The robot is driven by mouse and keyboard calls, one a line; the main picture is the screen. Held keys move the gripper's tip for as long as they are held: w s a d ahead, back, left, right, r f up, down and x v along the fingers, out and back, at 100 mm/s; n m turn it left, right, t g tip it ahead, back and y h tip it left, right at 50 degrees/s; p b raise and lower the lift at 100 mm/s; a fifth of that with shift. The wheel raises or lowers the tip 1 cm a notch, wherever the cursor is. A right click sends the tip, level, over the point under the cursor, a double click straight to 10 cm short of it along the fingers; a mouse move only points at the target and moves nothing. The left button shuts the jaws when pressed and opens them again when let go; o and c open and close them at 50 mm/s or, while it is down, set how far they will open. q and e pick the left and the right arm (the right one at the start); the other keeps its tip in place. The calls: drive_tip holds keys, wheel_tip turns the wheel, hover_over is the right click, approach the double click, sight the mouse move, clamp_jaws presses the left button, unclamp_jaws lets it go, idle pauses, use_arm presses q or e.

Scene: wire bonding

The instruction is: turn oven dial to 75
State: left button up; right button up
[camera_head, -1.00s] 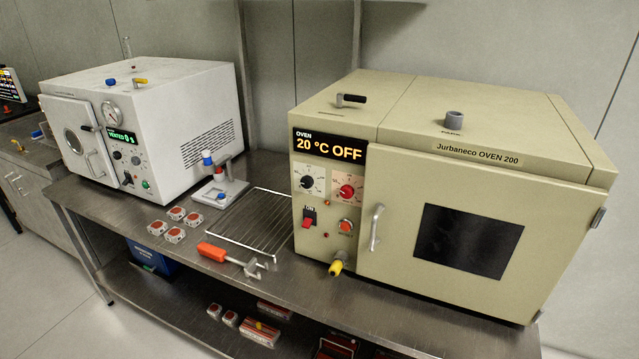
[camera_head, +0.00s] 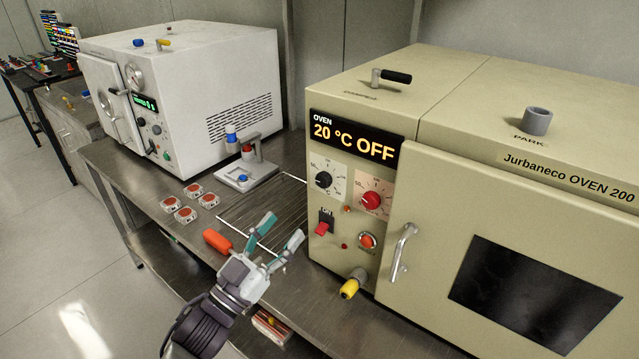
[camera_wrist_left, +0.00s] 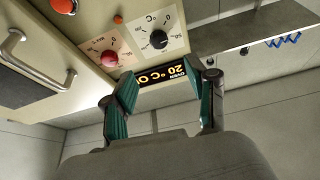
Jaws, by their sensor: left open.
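The beige oven (camera_head: 470,130) stands at the right with its door closed. Its display (camera_head: 352,138) reads "20 °C OFF". Below it are a black dial (camera_head: 323,180) on a white scale and a red dial (camera_head: 371,200) on a pink scale. In the left wrist view, upside down, the black dial (camera_wrist_left: 158,40) and the red dial (camera_wrist_left: 109,58) show beyond the fingers. My left gripper (camera_head: 283,232) is open and empty, in front of and left of the oven panel, apart from the dials. My right gripper is not in view.
A wire rack (camera_head: 240,215), an orange-handled tool (camera_head: 217,240) and a small stand (camera_head: 245,172) lie left.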

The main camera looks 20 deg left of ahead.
sight(321, 182)
use_arm(q)
drive_tip(key=p+x, duration=0.2)
drive_tip(key=x, duration=0.8)
drive_tip(key=shift+w, duration=0.15)
drive_tip(key=shift+w+d+r, duration=0.1)
drive_tip(key=shift+w+d, duration=0.2)
drive_tip(key=shift+w, duration=0.2)
clamp_jaws()
